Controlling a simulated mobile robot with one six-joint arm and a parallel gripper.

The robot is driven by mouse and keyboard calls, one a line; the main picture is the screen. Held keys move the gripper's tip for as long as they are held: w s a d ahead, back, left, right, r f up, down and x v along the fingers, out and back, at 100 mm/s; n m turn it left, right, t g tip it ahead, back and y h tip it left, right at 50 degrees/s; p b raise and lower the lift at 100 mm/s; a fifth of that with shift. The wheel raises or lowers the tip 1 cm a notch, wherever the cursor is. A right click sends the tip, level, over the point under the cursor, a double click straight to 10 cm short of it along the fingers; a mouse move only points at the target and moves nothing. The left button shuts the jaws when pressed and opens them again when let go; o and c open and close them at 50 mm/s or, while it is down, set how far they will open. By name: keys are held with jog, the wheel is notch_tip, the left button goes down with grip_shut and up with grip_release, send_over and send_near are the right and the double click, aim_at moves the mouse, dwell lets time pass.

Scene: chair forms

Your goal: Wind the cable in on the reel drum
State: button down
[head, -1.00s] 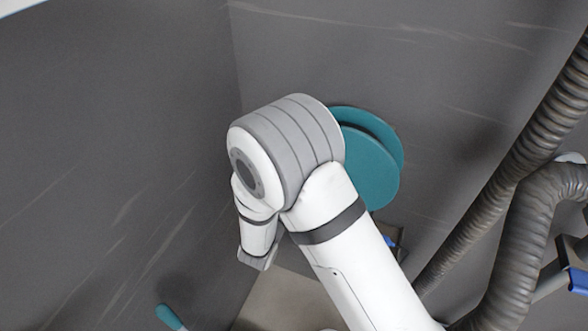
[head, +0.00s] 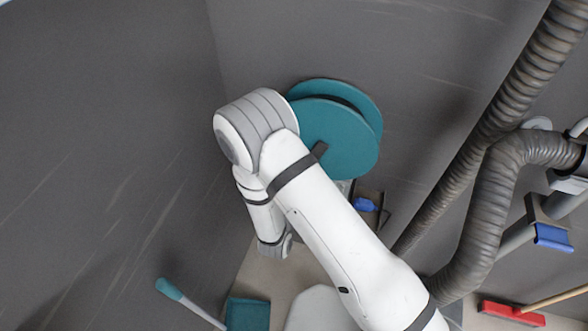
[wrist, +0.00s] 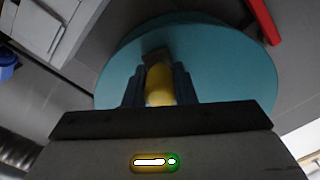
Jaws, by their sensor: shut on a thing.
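The reel drum (head: 345,138) is a pair of teal discs with a dark gap between them, against the grey wall. My arm covers its lower left part in the head view. In the wrist view the teal disc (wrist: 115,75) fills the middle. My gripper (wrist: 160,85) is shut on a yellow handle (wrist: 159,84) in front of the disc, with one dark finger on each side. In the head view my gripper is hidden behind my arm. I cannot make out the cable itself in either view.
Ribbed grey hoses (head: 481,150) run down the right side. A teal-ended handle (head: 170,289) and a teal dustpan-like piece (head: 247,314) are at the lower left. A red brush head (head: 510,313) lies at the lower right. A red bar (wrist: 264,20) shows in the wrist view.

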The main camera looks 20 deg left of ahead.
jog(key=shift+d+f+n, duration=0.15)
jog(key=shift+d+n, duration=0.35)
jog(key=shift+d, duration=0.1)
jog(key=shift+d+f, duration=0.15)
jog(key=shift+d, duration=0.3)
jog(key=c, duration=1.2)
grip_release()
jog(key=shift+s+d+b, duration=0.15)
jog(key=shift+s+b, duration=0.65)
jog(key=shift+s, duration=3.05)
